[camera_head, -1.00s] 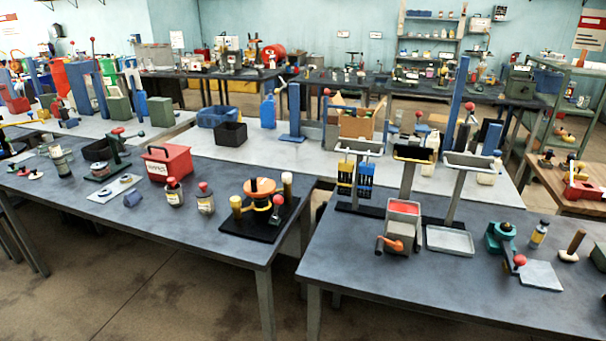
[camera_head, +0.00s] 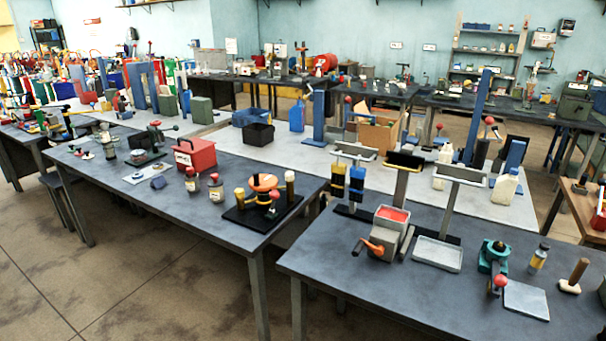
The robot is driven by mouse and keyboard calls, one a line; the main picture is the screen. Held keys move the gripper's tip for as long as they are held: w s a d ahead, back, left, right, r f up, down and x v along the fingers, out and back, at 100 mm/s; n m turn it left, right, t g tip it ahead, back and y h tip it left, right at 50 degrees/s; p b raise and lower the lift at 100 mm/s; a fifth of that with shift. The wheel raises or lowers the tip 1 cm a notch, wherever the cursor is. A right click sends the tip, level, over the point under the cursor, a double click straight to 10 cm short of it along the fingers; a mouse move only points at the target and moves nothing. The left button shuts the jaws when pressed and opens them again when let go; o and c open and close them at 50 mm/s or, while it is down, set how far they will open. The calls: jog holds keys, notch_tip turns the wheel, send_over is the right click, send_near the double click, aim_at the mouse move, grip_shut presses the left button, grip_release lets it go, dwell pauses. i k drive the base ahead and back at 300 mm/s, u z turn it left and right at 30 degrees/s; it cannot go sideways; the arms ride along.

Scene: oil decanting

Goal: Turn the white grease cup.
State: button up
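I cannot pick out a white grease cup with certainty. A pale plate (camera_head: 142,175) with small round pieces on it lies on the left grey table (camera_head: 130,197), but the pieces are too small to tell their kind or colour surely. Several small knob-like pieces (camera_head: 86,154) with pale bases stand near that table's far left end. My gripper is not in view, so its state and its place relative to these things do not show.
The left table also holds a red box (camera_head: 195,155), two red-capped jars (camera_head: 216,189) and an orange-topped device (camera_head: 264,183). The right table (camera_head: 385,283) holds a red-topped crank machine (camera_head: 388,232) and a teal device (camera_head: 492,258). Open floor (camera_head: 150,275) lies in front.

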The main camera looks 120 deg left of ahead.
aim_at(290, 175)
jog(key=u, duration=0.25)
jog(key=i, duration=0.45)
jog(key=u, duration=0.4)
jog(key=k, duration=0.2)
jog(key=u, duration=2.4)
jog(key=k, duration=0.1)
jog(key=u, duration=0.95)
